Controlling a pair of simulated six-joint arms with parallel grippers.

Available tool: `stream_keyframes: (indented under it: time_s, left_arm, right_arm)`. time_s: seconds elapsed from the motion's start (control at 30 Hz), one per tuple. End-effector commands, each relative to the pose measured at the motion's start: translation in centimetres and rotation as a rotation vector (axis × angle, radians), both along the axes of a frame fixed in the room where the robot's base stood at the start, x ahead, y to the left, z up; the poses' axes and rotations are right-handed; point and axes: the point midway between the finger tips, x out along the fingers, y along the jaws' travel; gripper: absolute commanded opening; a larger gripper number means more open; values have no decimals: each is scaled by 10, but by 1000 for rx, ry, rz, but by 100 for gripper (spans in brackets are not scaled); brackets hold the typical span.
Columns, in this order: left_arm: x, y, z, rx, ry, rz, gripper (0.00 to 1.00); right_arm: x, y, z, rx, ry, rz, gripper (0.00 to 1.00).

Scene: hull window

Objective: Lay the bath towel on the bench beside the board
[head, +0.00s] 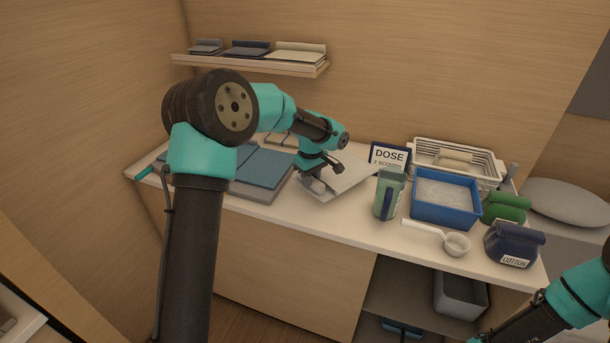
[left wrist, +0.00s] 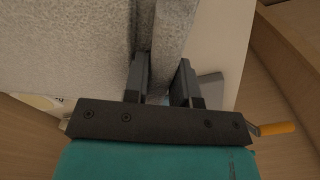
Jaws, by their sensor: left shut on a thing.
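The bath towel seems to be the pale grey sheet (head: 348,174) lying low over the bench (head: 290,212), just right of the blue-grey board (head: 262,167). In the left wrist view, grey speckled cloth (left wrist: 70,45) fills the upper left, and a narrow fold of it runs down between the fingers. My left gripper (head: 316,184) is shut on this fold; it also shows in the left wrist view (left wrist: 160,85). Whether the whole towel rests on the bench I cannot tell. Part of the board is hidden behind my left arm. My right gripper is out of view.
Right of the towel stand a green carton (head: 389,194), a DOSE sign (head: 389,156), a blue tub of white powder (head: 446,213), a scoop (head: 455,243), a white basket (head: 500,160) and green and navy bundles (head: 512,246). A wall shelf (head: 250,62) holds folded cloths.

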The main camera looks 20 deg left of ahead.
Motion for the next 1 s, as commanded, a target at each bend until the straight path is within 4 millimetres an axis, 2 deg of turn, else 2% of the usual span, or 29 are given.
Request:
stream_keyframes:
  time_s: [0.27,0.7,1.0]
  left_arm:
    - [0,1,-2,0,0,1,0]
    - [0,1,-26,0,-1,2,0]
    - [0,1,-30,0,-1,2,0]
  right_arm:
    - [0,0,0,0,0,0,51]
    - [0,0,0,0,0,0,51]
    - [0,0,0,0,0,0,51]
